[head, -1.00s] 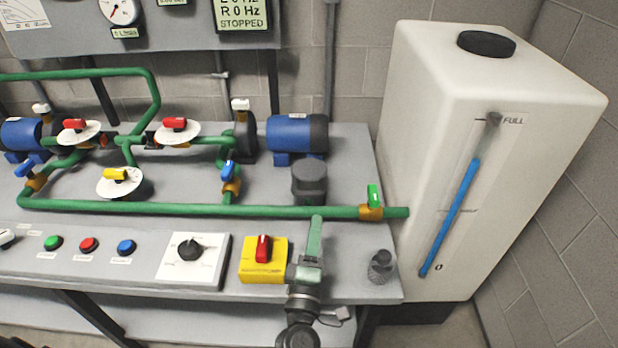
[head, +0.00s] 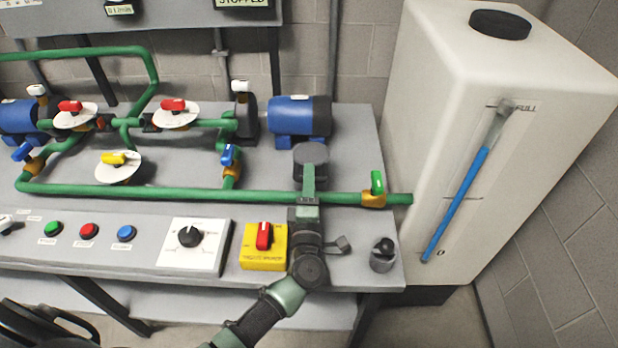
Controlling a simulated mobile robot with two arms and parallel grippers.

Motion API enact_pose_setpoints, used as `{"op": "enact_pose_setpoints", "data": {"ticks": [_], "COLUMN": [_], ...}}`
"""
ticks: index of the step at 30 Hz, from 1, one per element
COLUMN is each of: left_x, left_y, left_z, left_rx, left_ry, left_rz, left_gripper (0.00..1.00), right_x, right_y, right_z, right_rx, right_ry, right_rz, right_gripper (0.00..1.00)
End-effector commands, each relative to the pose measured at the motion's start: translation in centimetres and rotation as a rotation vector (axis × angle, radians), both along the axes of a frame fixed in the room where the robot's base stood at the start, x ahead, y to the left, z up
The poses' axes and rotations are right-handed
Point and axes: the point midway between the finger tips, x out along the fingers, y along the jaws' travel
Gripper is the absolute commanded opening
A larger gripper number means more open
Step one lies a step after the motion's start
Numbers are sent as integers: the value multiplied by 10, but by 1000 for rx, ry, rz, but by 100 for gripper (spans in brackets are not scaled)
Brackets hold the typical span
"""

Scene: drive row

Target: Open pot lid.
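A dark grey round pot with a flat lid (head: 310,154) stands on the bench behind the long green pipe, left of the green-handled valve. My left gripper (head: 308,178) reaches over the pipe from the front, its green-grey finger pointing away from me at the pot's near side. The finger overlaps the front of the pot in the picture; I cannot tell whether it touches. The fingers are seen edge-on, so their opening does not show. The lid appears to sit level on the pot. My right gripper is not in view.
A yellow box with a red switch (head: 264,238) is left of my wrist. A small grey cup (head: 382,262) stands to its right. The green pipe (head: 150,192) runs under my gripper. A blue motor (head: 290,116) is behind the pot, and a white tank (head: 480,110) stands at right.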

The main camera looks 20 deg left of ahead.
Motion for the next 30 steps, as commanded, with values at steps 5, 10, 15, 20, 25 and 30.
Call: {"op": "enact_pose_setpoints", "data": {"ticks": [5,10,15,20,25,30], "left_x": [0,0,0,0,-1,-1], "left_y": [0,0,0,0,0,0], "left_z": [0,0,-1,-1,-1,-1], "left_rx": [0,0,0,0,0,0], "left_ry": [0,0,1,1,2,2], "left_rz": [0,0,0,-1,-1,-1], "left_gripper": [19,0,0,0,0,0], "right_x": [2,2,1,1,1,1], "right_y": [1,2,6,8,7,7], "right_z": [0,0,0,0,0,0], "right_rx": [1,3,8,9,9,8], "right_ry": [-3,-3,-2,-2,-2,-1], "right_rz": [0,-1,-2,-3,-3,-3], "right_gripper": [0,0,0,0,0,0]}}
